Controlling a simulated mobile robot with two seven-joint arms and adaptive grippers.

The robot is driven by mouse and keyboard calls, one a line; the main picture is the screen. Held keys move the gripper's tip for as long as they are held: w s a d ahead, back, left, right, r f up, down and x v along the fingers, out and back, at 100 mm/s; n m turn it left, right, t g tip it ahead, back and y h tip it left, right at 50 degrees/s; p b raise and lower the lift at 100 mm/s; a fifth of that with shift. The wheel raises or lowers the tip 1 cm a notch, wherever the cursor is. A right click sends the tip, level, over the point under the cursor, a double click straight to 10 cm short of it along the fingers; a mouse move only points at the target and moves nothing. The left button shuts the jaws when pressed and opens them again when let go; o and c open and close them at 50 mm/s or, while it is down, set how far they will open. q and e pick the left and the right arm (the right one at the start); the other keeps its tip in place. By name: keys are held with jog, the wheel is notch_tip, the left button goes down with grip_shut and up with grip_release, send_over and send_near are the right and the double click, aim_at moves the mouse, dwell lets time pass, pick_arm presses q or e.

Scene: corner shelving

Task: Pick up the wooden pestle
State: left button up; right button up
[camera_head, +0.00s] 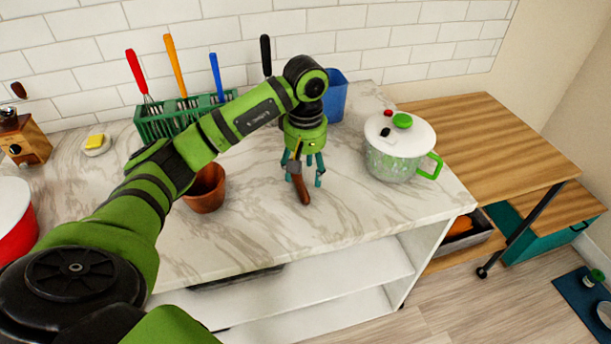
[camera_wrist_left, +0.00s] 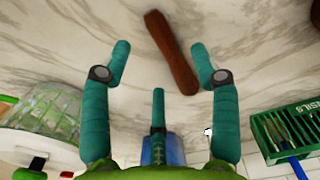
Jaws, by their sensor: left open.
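The wooden pestle (camera_head: 302,190) is a dark brown rod lying on the marble-look counter (camera_head: 330,225). My left gripper (camera_head: 304,178) points down over it, and its teal fingers hide part of it in the head view. In the left wrist view the pestle (camera_wrist_left: 172,52) lies slanted between the two outer fingers of my left gripper (camera_wrist_left: 161,50), closer to the right finger. The fingers are spread with nothing gripped. The pestle's lower end is near the fingertips and its upper end extends past them. My right gripper is not in view.
A brown cup (camera_head: 205,188) stands left of the pestle. A lidded pot (camera_head: 398,160) with green handles stands to its right. A green utensil rack (camera_head: 160,126) and a blue container (camera_head: 336,98) stand behind. The counter in front of the pestle is clear up to its edge.

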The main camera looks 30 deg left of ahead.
aim_at(305, 188)
pick_arm(q)
notch_tip(305, 188, down, 4)
jog(key=shift+f+p, duration=0.2)
jog(key=shift+p, duration=1)
jog(key=shift+a+f, duration=0.1)
jog(key=shift+f, duration=0.5)
grip_shut()
